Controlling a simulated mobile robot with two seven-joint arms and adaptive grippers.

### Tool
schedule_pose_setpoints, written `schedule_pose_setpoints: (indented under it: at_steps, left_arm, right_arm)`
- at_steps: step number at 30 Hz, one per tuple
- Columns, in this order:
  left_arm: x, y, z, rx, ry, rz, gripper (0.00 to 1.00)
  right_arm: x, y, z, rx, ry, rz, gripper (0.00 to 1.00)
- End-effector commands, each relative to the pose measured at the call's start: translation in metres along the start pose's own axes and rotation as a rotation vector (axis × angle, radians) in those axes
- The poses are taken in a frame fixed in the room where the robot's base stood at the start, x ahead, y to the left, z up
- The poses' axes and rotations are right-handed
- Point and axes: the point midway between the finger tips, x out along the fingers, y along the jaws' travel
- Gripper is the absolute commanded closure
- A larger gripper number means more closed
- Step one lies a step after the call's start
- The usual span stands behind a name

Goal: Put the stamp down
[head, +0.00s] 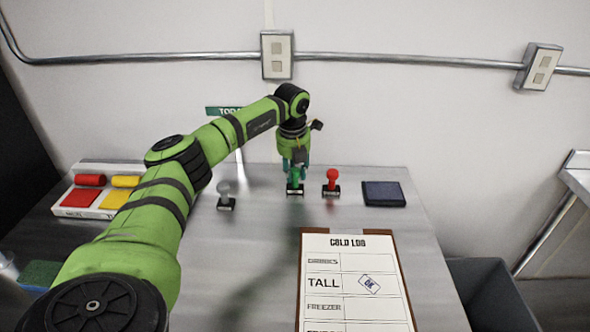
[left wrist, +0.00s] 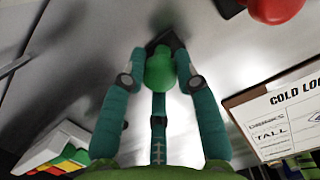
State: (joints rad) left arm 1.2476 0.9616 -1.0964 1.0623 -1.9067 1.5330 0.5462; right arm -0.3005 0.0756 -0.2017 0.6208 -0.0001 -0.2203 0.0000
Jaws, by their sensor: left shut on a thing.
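My left gripper (head: 295,168) points down near the back of the steel table and is shut on the green stamp (head: 295,186). In the left wrist view, the green knob (left wrist: 160,72) sits between the teal fingers, with its dark base beyond. The stamp is upright, its base at or just above the table top; I cannot tell if it touches. It is in line between a grey stamp (head: 225,196) on the left and a red stamp (head: 332,182) on the right. My right gripper is not in view.
A dark ink pad (head: 383,194) lies right of the red stamp. A clipboard (head: 302,270) with a cold log lies in front, an OK mark in its TALL row. A white tray (head: 93,212) with red and yellow pieces is at left. A grey bin (head: 490,285) stands right of the table.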

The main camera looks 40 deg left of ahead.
Motion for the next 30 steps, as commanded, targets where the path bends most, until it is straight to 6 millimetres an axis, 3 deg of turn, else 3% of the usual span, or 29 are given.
schedule_pose_setpoints:
  at_steps: [3, 4, 5, 6, 19, 30]
  left_arm:
    - [0.003, 0.000, -0.001, 0.000, 0.000, 0.000, 0.90]
    - [0.003, 0.000, 0.000, 0.000, 0.000, 0.000, 0.61]
    - [0.003, 0.000, 0.000, 0.000, 0.000, 0.000, 0.49]
    - [0.003, 0.000, 0.000, 0.000, 0.000, 0.000, 0.45]
    - [-0.007, 0.000, 0.001, 0.000, -0.002, -0.001, 0.45]
    - [-0.081, -0.001, 0.001, 0.000, -0.004, -0.003, 0.45]
  right_arm:
    - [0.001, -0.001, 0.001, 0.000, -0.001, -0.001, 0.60]
    - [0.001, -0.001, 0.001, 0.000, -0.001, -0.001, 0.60]
    - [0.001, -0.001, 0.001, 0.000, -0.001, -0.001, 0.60]
    - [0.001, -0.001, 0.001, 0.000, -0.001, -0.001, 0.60]
    - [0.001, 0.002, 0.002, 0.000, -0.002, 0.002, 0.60]
    - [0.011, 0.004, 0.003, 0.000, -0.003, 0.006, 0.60]
